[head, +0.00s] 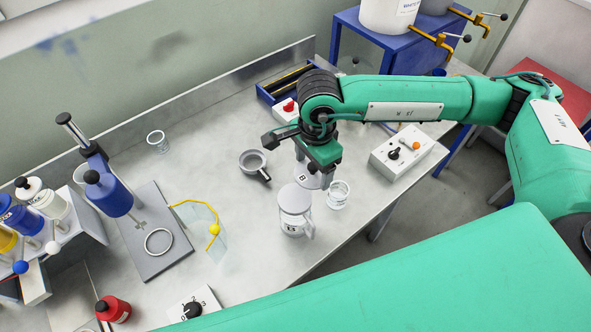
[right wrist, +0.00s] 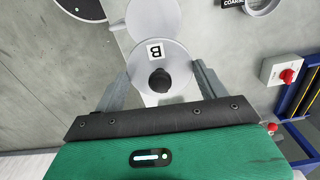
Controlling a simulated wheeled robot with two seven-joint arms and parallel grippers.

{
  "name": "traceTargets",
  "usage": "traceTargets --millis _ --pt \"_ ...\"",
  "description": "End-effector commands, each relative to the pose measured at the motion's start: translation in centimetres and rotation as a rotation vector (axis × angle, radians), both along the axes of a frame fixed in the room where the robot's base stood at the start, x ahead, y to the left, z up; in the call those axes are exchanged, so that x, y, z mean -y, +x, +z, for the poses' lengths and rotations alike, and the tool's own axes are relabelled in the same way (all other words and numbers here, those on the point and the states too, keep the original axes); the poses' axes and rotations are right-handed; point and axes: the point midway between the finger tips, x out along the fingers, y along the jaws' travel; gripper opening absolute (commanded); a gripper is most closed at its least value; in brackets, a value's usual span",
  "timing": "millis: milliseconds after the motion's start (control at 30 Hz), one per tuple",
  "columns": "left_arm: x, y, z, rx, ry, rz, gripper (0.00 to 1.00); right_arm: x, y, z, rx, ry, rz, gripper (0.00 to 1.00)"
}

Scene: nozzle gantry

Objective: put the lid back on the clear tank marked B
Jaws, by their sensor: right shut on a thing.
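A round grey lid marked B (head: 303,179) with a black knob (right wrist: 159,81) is between the fingers of my right gripper (head: 318,166). In the right wrist view, the fingers (right wrist: 161,82) flank the lid's rim, and the gripper is shut on it. A clear open vessel (head: 338,195) stands to the right of the lid, with no readable mark. My left gripper is not in view.
A dark strainer (head: 253,164) lies left of the lid. A switch box (head: 405,150) stands to the right near the table edge, and a red-button box (head: 287,108) behind. A blue press (head: 113,193) and clear jar (head: 157,142) are at left.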

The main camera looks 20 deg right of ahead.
Motion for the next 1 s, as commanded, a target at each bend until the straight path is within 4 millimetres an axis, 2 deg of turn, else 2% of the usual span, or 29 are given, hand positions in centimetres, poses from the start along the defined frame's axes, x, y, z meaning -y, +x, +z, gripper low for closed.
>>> traceTargets --millis 700,833,1000 --pt "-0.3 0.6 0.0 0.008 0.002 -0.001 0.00 -3.9 -1.1 1.1 -0.003 -0.007 -1.275 0.51" --pt "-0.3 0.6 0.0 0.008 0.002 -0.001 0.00 -4.3 -1.3 1.2 -0.001 -0.007 -1.433 0.51" --pt "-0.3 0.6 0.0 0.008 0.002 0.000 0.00 -4.5 -1.4 1.3 -0.002 -0.009 -1.540 0.51"
